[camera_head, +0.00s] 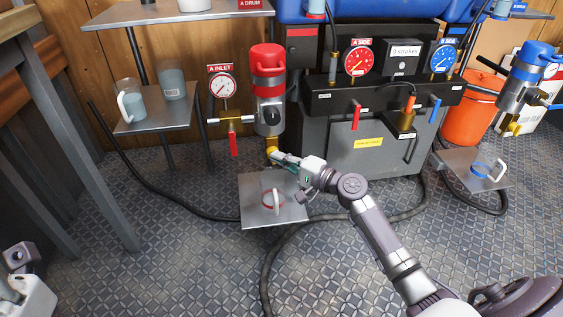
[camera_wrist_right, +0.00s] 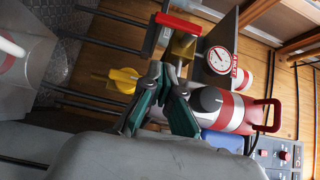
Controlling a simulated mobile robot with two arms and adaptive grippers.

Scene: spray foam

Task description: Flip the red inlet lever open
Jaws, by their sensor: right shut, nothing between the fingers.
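The red inlet lever (camera_head: 233,145) hangs down from the brass inlet valve (camera_head: 236,119), under the A INLET gauge (camera_head: 221,87). In the right wrist view the lever (camera_wrist_right: 180,26) shows as a red bar beyond the brass valve (camera_wrist_right: 183,46). My right gripper (camera_head: 276,155) is shut and empty, to the right of the lever and slightly below it, apart from it. Its fingertips (camera_wrist_right: 165,70) are close to the yellow fitting (camera_head: 271,146) under the red-and-white canister (camera_head: 268,90). I cannot tell whether they touch it.
A grey plate with a red-rimmed cup (camera_head: 250,213) is below my right gripper. A small shelf (camera_head: 150,122) with jugs stands left of the lever. The dark machine (camera_head: 340,152) stands to the right. A black hose (camera_head: 160,190) crosses the floor.

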